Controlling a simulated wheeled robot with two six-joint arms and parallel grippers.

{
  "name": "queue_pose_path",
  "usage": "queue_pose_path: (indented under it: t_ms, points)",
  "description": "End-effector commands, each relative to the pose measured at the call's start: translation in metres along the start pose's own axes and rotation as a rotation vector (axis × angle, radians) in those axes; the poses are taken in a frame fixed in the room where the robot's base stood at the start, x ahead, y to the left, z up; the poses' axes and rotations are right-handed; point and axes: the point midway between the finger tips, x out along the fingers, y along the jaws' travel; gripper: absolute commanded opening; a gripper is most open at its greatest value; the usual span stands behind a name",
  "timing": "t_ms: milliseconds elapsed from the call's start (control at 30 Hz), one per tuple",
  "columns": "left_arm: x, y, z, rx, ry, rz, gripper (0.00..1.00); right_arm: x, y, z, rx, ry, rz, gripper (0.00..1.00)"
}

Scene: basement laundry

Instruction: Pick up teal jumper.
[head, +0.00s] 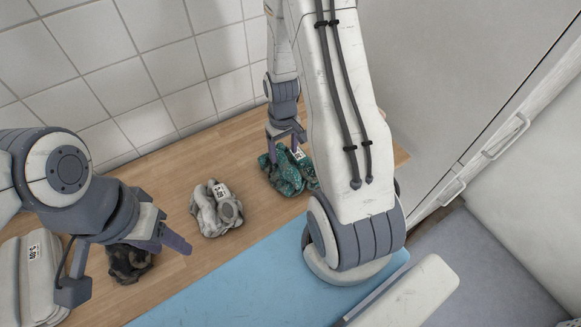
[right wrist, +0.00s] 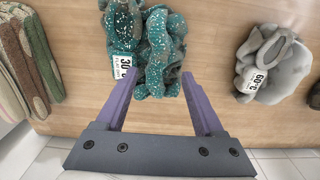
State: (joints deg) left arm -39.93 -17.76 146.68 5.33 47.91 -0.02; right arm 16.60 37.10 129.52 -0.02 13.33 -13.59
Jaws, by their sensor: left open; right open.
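The teal jumper (head: 287,172) lies crumpled on the wooden counter, with pale speckles and a white tag reading 30. In the right wrist view the jumper (right wrist: 160,50) sits just beyond and between the fingertips. My right gripper (right wrist: 146,78) is open with nothing held; its left fingertip is close to the tag. In the head view my right gripper (head: 285,145) is over the jumper, and my arm hides part of the jumper's right side. My left gripper (head: 170,240) is open and empty, above the counter's left part near a dark garment.
A grey crumpled garment (head: 216,208) with a tag lies left of the jumper. A dark garment (head: 128,262) and folded grey cloths (head: 30,275) are further left. Striped folded textiles (right wrist: 30,60) show in the wrist view. A blue mat (head: 240,285) lies in front; a tiled wall stands behind.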

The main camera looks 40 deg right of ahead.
Motion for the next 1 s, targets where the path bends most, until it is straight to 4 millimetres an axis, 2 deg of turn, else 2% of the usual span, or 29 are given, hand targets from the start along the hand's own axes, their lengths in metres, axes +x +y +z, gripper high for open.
queue_pose_path:
  t_ms: [300, 400, 1000]
  points:
    - [-0.009, 0.001, -0.001, 0.0, 0.0, 0.0, 0.5, 0.04, 0.005, -0.004, 0.0, -0.004, -0.001, 0.7]
    - [-0.01, 0.001, -0.001, 0.0, 0.0, 0.0, 0.5, 0.046, 0.005, -0.004, 0.0, -0.002, -0.001, 0.7]
    - [-0.007, 0.001, 0.0, 0.0, 0.0, 0.0, 0.5, 0.051, 0.004, -0.004, 0.0, -0.001, -0.001, 0.7]
